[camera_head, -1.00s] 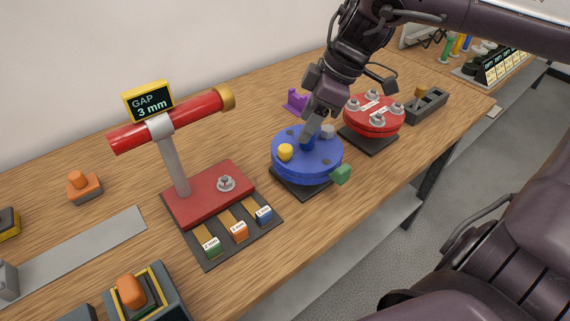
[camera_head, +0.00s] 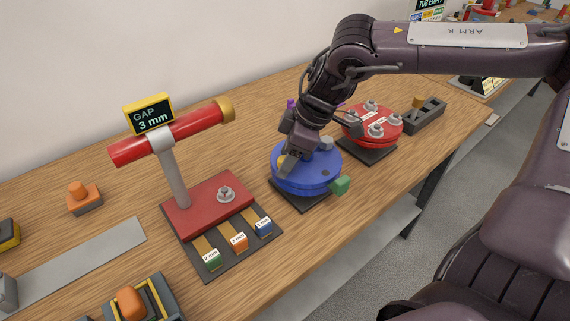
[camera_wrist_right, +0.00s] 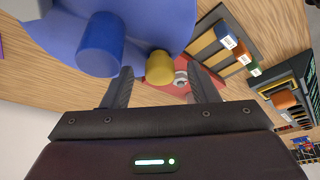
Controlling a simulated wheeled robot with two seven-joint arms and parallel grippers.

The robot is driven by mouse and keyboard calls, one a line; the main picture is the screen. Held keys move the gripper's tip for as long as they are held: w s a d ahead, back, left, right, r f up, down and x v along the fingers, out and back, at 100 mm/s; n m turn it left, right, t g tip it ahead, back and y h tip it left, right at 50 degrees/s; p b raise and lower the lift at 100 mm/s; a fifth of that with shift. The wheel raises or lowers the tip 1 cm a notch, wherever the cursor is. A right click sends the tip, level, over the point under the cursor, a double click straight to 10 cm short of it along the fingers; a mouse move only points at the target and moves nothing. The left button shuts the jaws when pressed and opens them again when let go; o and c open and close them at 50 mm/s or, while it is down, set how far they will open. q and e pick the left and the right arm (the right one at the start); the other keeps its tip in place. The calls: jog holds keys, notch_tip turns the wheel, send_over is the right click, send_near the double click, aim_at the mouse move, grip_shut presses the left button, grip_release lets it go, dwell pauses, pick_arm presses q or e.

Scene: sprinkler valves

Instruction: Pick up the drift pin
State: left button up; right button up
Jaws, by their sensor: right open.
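A yellow rounded knob (camera_head: 281,161), which may be the head of the drift pin, stands on top of the round blue flange (camera_head: 310,184). The wrist view shows the yellow knob (camera_wrist_right: 159,68) beside a thicker blue post (camera_wrist_right: 100,45) on the flange (camera_wrist_right: 150,20). My right gripper (camera_head: 289,168) is open over the flange, and its fingers partly hide the knob in the head view. In the wrist view the knob lies between the two spread fingers of my right gripper (camera_wrist_right: 160,72), with no clear contact. My left gripper is not in view.
A red stand with a gauge (camera_head: 172,134) and a bolt stands left of the flange, with labelled shim blocks (camera_head: 238,241) in front. A red bolted flange (camera_head: 372,128) and grey block (camera_head: 424,113) stand to the right.

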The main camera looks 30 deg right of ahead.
jog(key=c, duration=1.1)
notch_tip(320, 180, up, 33)
jog(key=p, duration=0.5)
jog(key=shift+p, duration=0.4)
dwell(0.4)
